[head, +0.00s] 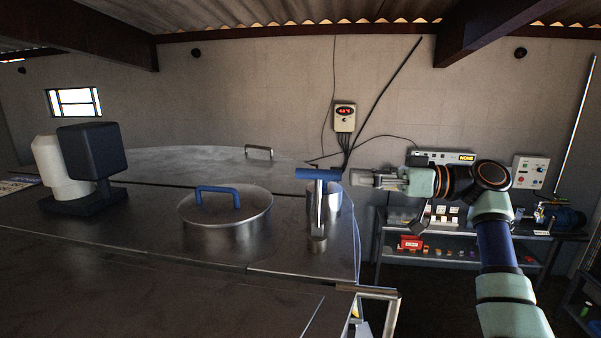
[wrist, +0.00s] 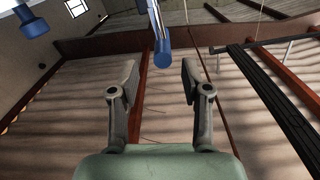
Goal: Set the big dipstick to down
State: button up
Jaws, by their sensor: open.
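The big dipstick has a blue T-shaped handle (head: 318,174) on an upright metal shaft. A length of shaft shows between the handle and the metal collar (head: 318,244) on the tank top. My gripper (head: 357,179) is level, at about handle height, to the right of the dipstick, with its fingers pointing left. The fingers look apart from the handle. In the wrist view my gripper (wrist: 160,76) is open and empty. A blue bar (wrist: 161,52), apparently the dipstick's handle, lies beyond and between the fingertips. Touching cannot be seen there.
A round lid with a blue handle (head: 218,196) sits left of the dipstick. A dark box-shaped unit (head: 92,153) stands at far left. A shelf (head: 438,259) with small items is behind my arm. Air above the tank looks clear.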

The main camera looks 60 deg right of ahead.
aim_at(322, 176)
jog(key=p+x, duration=0.2)
jog(key=x, duration=0.7)
jog(key=shift+s+a, duration=0.15)
jog(key=shift+c, duration=0.3)
grip_shut()
jog(key=shift+f, duration=0.1)
